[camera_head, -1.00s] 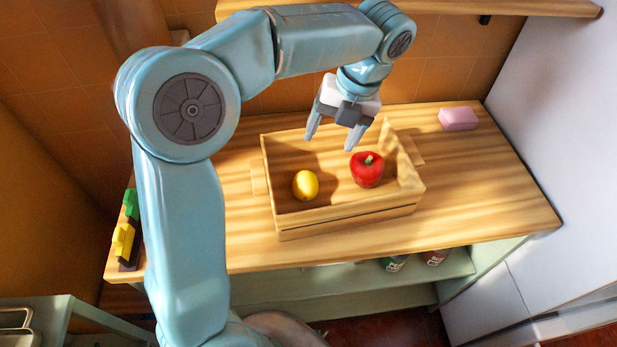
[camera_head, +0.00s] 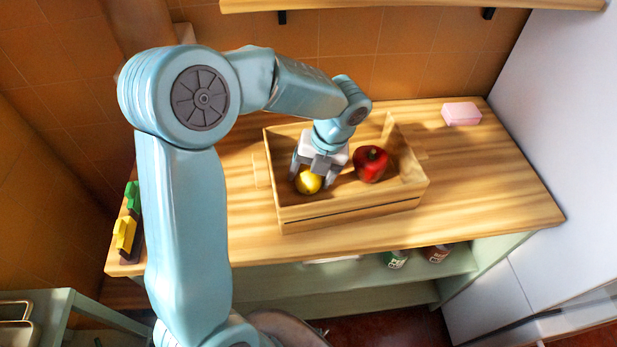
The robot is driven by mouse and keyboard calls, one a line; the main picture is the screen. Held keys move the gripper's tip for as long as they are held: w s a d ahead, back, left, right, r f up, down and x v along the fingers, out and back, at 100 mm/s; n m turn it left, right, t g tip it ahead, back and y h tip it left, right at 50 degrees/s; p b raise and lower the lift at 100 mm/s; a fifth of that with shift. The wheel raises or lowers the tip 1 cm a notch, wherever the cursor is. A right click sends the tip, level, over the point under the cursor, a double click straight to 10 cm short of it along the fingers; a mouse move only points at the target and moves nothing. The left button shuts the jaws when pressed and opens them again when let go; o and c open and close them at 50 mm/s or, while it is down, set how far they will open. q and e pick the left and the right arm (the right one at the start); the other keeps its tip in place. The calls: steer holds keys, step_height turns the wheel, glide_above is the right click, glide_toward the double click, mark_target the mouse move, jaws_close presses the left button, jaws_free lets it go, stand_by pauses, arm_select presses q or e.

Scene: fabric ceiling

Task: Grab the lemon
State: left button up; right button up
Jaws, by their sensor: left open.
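The yellow lemon (camera_head: 308,183) lies in the left part of a wooden crate (camera_head: 350,209) on the wooden counter. My left gripper (camera_head: 311,181) is down inside the crate at the lemon, with its jaws open. One finger is at the lemon's left and the other at its right. The gripper hides the lemon's upper part, and I cannot tell whether the fingers touch it. My right gripper is not in view.
A red apple or pepper (camera_head: 371,164) lies in the crate just right of the gripper. The crate walls stand around both. A pink block (camera_head: 461,114) sits at the counter's back right. Green and yellow blocks (camera_head: 125,232) stand at the left edge. A shelf (camera_head: 400,6) hangs above.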

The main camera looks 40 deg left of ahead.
arm_select(q)
steer(key=shift+s+d+r, duration=0.15)
steer(key=shift+s+r, duration=0.05)
steer(key=shift+s, duration=0.1)
steer(key=shift+w, duration=0.1)
steer(key=c, duration=0.9)
